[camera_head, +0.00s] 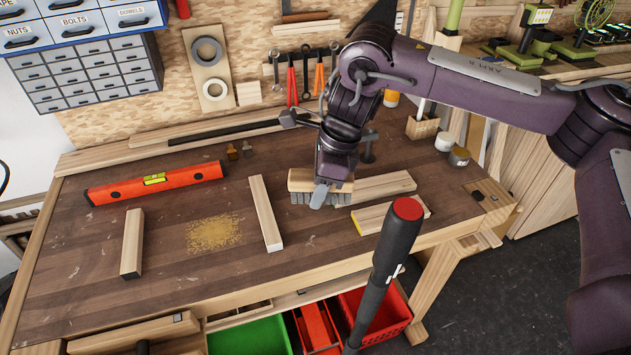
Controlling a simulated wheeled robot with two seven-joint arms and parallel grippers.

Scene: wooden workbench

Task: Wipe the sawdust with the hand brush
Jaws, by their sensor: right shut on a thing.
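The hand brush (301,184) has a pale wooden back and grey bristles. My right gripper (322,192) comes down from above and is shut on the brush. The brush is at or just above the bench top, to the right of the sawdust and apart from it; I cannot tell whether the bristles touch the wood. My right arm hides part of the brush. My left gripper is not in view.
A wood strip (265,213) lies between brush and sawdust; another (132,243) lies left of the sawdust. A red spirit level (155,183) lies behind. Wood pieces (384,187) lie right of the brush. A black post with a red top (392,250) stands in front.

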